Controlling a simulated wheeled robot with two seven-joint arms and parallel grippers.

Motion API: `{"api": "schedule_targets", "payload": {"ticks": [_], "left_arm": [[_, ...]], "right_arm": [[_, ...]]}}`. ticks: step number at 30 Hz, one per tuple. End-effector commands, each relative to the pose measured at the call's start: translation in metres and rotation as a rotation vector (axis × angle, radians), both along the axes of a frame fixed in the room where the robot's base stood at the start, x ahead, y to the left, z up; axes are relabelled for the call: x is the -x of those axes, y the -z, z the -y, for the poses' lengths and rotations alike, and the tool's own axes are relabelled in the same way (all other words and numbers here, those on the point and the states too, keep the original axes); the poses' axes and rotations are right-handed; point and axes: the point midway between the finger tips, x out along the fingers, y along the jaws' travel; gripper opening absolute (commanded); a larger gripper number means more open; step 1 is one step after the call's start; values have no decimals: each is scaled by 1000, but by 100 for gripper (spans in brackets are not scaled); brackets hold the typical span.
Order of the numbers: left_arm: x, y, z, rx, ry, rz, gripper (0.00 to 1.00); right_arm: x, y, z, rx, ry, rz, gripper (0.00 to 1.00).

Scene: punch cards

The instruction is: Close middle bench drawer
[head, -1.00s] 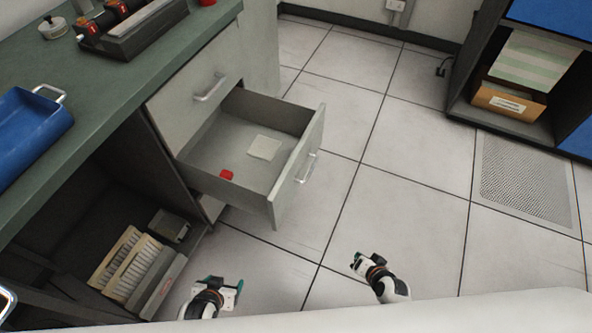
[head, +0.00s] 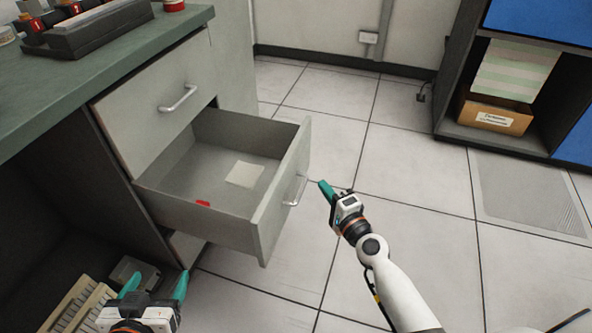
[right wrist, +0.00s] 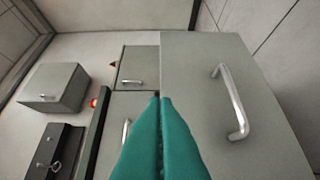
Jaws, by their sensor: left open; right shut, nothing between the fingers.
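The middle bench drawer (head: 282,195) is pulled well out of the grey bench in the head view. A pale card (head: 245,174) and a small red item (head: 203,203) lie inside it. Its front and bar handle (head: 295,190) face right; the front also shows large in the right wrist view (right wrist: 190,75). My right gripper (head: 322,185) is shut and empty, just right of the handle, apart from it in the head view. Its green fingertips (right wrist: 160,100) overlap the drawer front's edge in the wrist view; contact cannot be told. My left gripper (head: 153,285) is open and empty, below the drawer, at the lower left.
A closed upper drawer (head: 165,95) sits above the open one. The green bench top (head: 60,100) holds equipment. The tiled floor (head: 420,205) is clear right of the drawer. A dark shelf with a box (head: 493,115) stands back right.

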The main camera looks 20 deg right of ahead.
Motion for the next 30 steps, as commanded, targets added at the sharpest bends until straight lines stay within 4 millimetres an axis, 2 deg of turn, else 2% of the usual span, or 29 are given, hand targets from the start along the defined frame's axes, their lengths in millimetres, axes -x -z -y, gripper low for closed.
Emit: {"api": "schedule_targets", "payload": {"ticks": [3, 10, 12, 18, 30], "left_arm": [[1, 2, -1, -4, -1, -16, 76], [-6, -8, 3, 16, 4, 68, 76], [-4, -7, 2, 11, 2, 47, 76], [-3, -5, 2, 8, 2, 35, 76], [-3, -4, 2, 8, 2, 34, 76]], "right_arm": [[-28, -2, -6, -3, 1, 3, 0], [-74, 0, -15, 0, -1, 1, 0], [-79, 0, -27, -2, -2, -1, 0], [-90, 1, -44, 0, 0, -2, 0], [-92, 1, -47, 1, 0, -2, 0]]}}
